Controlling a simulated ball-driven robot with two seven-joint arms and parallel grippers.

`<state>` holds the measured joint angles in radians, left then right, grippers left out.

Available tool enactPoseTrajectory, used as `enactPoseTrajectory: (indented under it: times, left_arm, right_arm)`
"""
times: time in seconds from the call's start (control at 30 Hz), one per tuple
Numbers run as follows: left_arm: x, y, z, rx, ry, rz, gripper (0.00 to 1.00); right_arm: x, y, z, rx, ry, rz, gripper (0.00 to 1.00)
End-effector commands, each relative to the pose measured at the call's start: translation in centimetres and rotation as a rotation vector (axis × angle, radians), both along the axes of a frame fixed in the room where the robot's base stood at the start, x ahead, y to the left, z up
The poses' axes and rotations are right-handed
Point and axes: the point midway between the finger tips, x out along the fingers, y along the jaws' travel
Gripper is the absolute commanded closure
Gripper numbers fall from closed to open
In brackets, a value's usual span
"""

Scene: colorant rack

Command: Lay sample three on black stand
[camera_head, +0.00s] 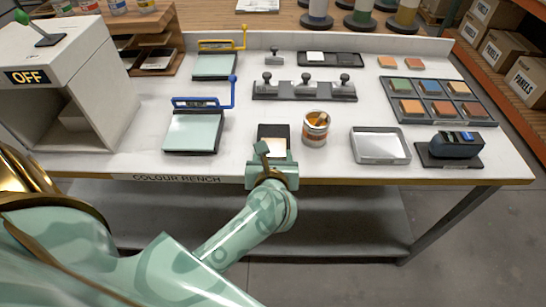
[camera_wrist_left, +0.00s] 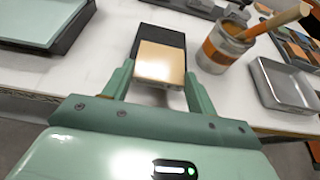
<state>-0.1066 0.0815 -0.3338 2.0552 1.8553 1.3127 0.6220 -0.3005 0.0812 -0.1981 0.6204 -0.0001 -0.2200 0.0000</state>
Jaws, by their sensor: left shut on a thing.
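A low black holder (camera_head: 346,60) with a white square stands at the back; I cannot tell whether this is the black stand. My right gripper is out of view.
An open can (camera_head: 314,130) with a brush stands close right of the piece. Further right are a metal tray (camera_head: 380,161) and a dark device (camera_head: 456,145) on a black base. Dark-framed pale plates (camera_head: 192,131) are left. A weight-like rack (camera_head: 304,96) stands behind.

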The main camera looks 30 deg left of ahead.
Motion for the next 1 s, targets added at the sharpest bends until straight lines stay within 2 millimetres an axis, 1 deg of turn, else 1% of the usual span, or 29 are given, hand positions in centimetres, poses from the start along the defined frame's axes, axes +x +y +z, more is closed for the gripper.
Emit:
enactPoseTrajectory:
  times: [0.2, 0.23, 0.27, 0.3, 0.53, 0.63, 0.67, 0.77, 1.0]
  left_arm:
    - [0.0, 0.0, -0.4, -0.001, 0.001, 0.000, 0.65]
    - [0.0, 0.0, -0.3, 0.000, 0.000, 0.000, 0.34]
    - [0.0, 0.0, -0.3, 0.000, 0.000, 0.000, 0.26]
    - [0.0, 0.0, -0.3, 0.000, 0.000, 0.000, 0.21]
    - [0.0, 0.0, -0.2, 0.000, 0.000, 0.000, 0.21]
    - [-0.1, 0.0, 0.3, 0.000, -0.001, 0.000, 0.21]
    - [-0.3, -0.2, 0.4, -0.002, 0.000, -0.001, 0.21]
    - [-1.7, -1.0, 1.2, -0.002, 0.001, -0.001, 0.21]
    - [-6.2, -3.8, 3.4, -0.003, 0.001, 0.000, 0.21]
  right_arm:
    - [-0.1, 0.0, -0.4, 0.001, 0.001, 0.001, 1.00]
    - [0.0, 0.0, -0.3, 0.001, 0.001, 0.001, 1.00]
    - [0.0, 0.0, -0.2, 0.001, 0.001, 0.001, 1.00]
    - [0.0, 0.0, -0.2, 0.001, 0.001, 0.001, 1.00]
    - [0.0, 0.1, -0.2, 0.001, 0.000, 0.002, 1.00]
    - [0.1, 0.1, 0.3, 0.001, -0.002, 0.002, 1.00]
    - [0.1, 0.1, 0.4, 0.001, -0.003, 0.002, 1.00]
    - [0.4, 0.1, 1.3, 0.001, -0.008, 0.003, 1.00]
    - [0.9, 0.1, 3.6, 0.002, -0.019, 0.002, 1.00]
